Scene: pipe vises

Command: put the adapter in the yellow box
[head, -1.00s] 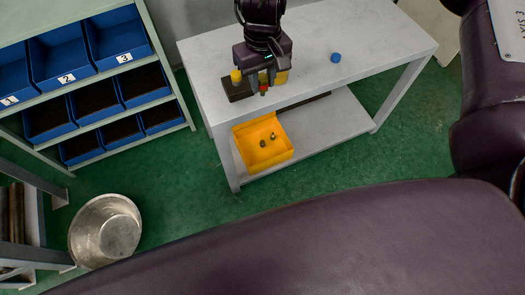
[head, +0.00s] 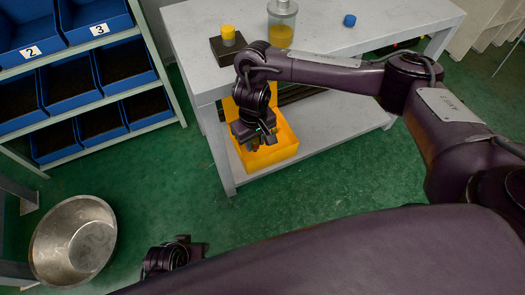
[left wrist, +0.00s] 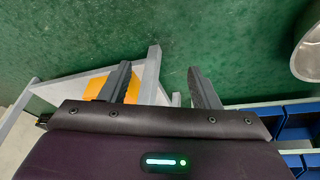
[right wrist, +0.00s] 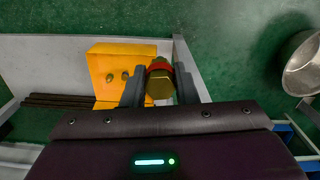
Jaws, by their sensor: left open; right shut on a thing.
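The adapter (right wrist: 159,82) is a brass fitting with a red ring. My right gripper (right wrist: 160,84) is shut on it, with a finger on each side. In the head view my right gripper (head: 256,143) hangs over the left part of the yellow box (head: 285,151), and the adapter is mostly hidden there. The yellow box stands on the table's lower shelf. In the right wrist view the adapter overlaps the right edge of the yellow box (right wrist: 103,65); its height above it is hard to tell. My left gripper (left wrist: 160,84) is open and empty, away from the box.
Two small brass pieces (right wrist: 117,76) lie in the box. The white table (head: 320,42) above holds a jar (head: 282,25), a blue cap (head: 349,20) and a dark block (head: 229,47) with a yellow piece. A metal bowl (head: 72,240) and blue bins (head: 75,75) are at left.

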